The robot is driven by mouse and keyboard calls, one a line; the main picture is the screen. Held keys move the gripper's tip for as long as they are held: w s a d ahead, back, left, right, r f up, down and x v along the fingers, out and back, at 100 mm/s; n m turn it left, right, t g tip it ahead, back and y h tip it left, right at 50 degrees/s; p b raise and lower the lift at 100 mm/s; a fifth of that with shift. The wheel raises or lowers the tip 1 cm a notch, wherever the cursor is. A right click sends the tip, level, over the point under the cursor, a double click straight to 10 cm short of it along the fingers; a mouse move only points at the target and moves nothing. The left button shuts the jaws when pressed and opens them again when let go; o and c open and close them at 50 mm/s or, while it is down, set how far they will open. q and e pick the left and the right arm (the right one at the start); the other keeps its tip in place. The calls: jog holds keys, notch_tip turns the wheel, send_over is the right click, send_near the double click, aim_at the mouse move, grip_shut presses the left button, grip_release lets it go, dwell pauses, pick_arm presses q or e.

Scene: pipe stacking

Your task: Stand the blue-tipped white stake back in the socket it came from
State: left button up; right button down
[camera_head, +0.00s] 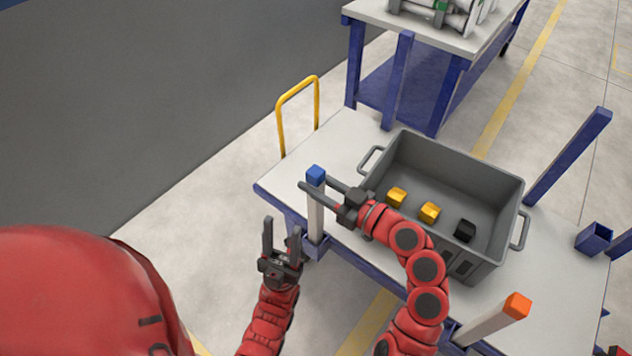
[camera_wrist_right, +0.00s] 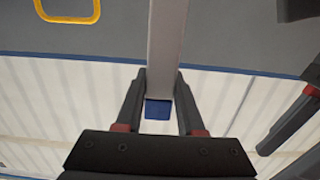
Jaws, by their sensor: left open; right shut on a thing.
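The white stake (camera_head: 315,218) with a blue tip (camera_head: 316,174) stands about upright at the near left corner of the cart. My right gripper (camera_head: 315,184) is shut on it just below the tip. In the right wrist view the stake (camera_wrist_right: 166,40) runs between the two fingers, with its blue tip (camera_wrist_right: 158,110) close to the palm. The stake's lower end meets the blue corner socket (camera_head: 317,250); I cannot tell if it is fully seated. My left gripper (camera_head: 282,232) is open and empty, just left of the socket and apart from the stake.
A grey crate (camera_head: 480,163) with two yellow blocks (camera_head: 429,212) and a black block (camera_head: 465,230) stands on the cart top (camera_head: 335,150). An orange-tipped white stake (camera_head: 490,323) rises at the front. Another blue socket (camera_head: 594,238) at the right is empty. A yellow handle (camera_head: 281,125) stands behind.

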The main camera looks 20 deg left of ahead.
jog(key=shift+c, duration=2.2)
grip_release()
jog(key=shift+d, duration=0.1)
jog(key=v, duration=0.7)
jog(key=shift+d, duration=0.15)
jog(key=shift+s, duration=0.1)
